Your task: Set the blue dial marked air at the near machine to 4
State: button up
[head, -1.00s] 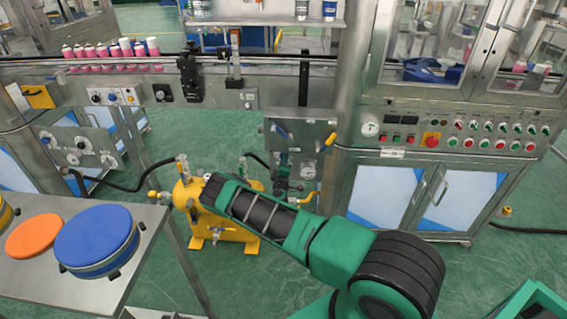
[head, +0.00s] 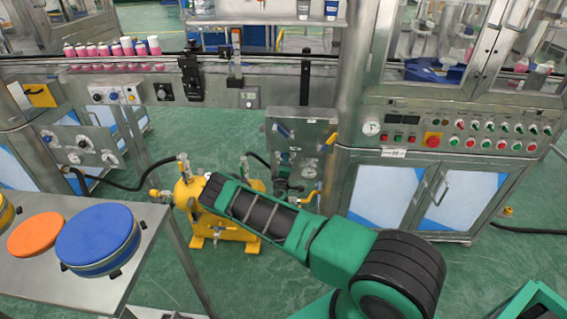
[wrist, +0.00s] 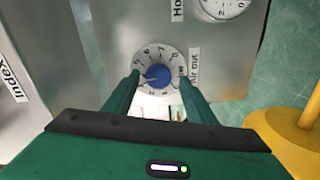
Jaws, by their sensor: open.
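In the wrist view a blue dial (wrist: 158,76) sits at the centre of a round white numbered scale (wrist: 146,57) on a grey metal panel. A label beside it seems to read "Air out". A small pale mark shows on the left part of the knob; I cannot read its setting surely. My gripper (wrist: 158,84) is open, with one green finger on each side of the dial. Whether the fingers touch it I cannot tell. In the head view my arm reaches toward the yellow unit (head: 230,222), and my gripper and this dial cannot be made out.
In the wrist view a gauge (wrist: 222,8) is above right, and a yellow part (wrist: 290,138) is close at the lower right. In the head view a steel table (head: 150,225) with blue and orange discs stands at the left. A cabinet (head: 405,195) stands at the right.

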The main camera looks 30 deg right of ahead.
jog(key=v, duration=1)
jog(key=shift+a, duration=0.25)
jog(key=shift+s+f, duration=0.1)
